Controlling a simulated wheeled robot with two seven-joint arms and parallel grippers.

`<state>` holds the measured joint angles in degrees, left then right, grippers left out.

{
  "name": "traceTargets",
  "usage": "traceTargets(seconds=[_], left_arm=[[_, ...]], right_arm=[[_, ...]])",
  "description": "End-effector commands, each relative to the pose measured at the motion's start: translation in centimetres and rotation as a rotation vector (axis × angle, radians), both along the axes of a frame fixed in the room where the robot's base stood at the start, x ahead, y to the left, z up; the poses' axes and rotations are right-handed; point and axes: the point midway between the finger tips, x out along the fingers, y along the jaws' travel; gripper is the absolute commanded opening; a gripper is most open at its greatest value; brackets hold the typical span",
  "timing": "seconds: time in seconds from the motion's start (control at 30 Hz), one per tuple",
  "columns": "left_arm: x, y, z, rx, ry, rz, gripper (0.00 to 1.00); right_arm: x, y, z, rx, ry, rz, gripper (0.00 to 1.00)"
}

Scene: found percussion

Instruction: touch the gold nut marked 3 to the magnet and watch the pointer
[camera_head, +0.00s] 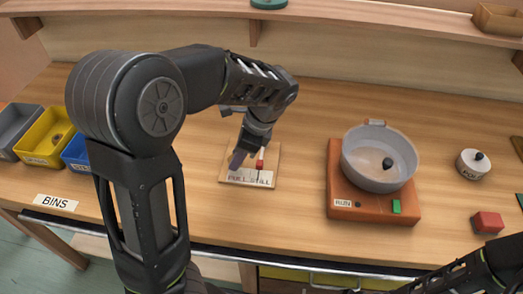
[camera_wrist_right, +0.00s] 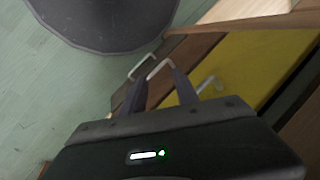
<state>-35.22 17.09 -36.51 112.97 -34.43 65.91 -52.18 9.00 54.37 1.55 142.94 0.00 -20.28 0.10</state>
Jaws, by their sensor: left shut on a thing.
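My left gripper (camera_head: 237,160) reaches down over the left part of a small wooden board (camera_head: 271,160) labelled PULL and STILL. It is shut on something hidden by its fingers. I cannot make out the gold nut or its mark. A small red piece (camera_head: 260,164) stands on the board just right of the fingers. I cannot tell whether it is the magnet or the pointer, or whether the held thing touches anything. My right gripper (camera_wrist_right: 162,92) has its fingers apart and empty, in front of the drawers in the right wrist view.
Grey (camera_head: 15,127), yellow (camera_head: 43,137) and blue (camera_head: 76,153) bins sit at the left; the yellow one holds a small brown thing. An orange device (camera_head: 370,205) with a grey pan (camera_head: 378,180), a white pot (camera_head: 472,165) and a red block (camera_head: 487,222) stand right.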

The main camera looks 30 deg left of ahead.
Motion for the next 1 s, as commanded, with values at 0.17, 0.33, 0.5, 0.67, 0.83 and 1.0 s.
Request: traceTargets(seconds=[0.17, 0.33, 0.5, 0.67, 0.83, 1.0], left_arm=[[-0.2, 0.6, 0.1, 0.000, 0.001, 0.001, 0.00], [-0.6, 1.7, 0.1, -0.001, -0.001, 0.002, 0.00], [-1.0, 2.7, 0.1, -0.001, 0.000, 0.002, 0.00], [-1.3, 3.7, 0.1, 0.000, 0.001, 0.001, 0.00], [-1.6, 4.5, 0.0, -0.001, -0.001, 0.002, 0.00], [-1.6, 4.7, 0.0, 0.000, 0.000, 0.000, 0.00]], right_arm=[[0.0, 0.0, 0.2, 0.000, 0.000, 0.000, 0.36], [0.0, 0.0, 0.4, 0.000, 0.000, 0.000, 0.36], [0.0, 0.0, 0.5, 0.000, 0.000, 0.000, 0.36], [0.0, 0.0, 0.7, 0.000, 0.000, 0.000, 0.36], [0.0, 0.0, 0.8, 0.000, 0.000, 0.000, 0.36], [0.0, 0.0, 0.8, 0.000, 0.000, 0.000, 0.36]])
